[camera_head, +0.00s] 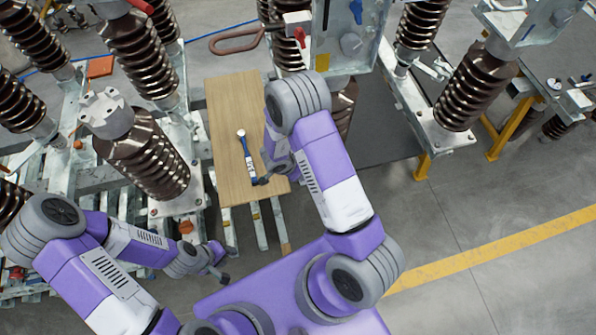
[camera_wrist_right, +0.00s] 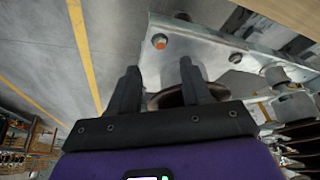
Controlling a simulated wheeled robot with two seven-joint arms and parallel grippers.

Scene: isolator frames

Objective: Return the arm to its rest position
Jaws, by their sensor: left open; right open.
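My left arm comes in from the left, bent low at the front. Its gripper (camera_head: 220,266) is open and empty above the grey floor, to the left of my purple base. My right arm reaches up and folds back over the right side of the wooden board (camera_head: 229,100). Its gripper (camera_head: 263,181) is small and partly hidden by the arm in the head view. The right wrist view shows its two black fingers (camera_wrist_right: 158,85) apart with nothing held between them.
Brown ribbed insulators (camera_head: 150,155) on metal frames stand at left and back, near both arms. A grey metal cabinet (camera_head: 350,35) stands behind the right arm. More insulators (camera_head: 478,85) stand at right. Open floor with a yellow line (camera_head: 490,250) lies at the lower right.

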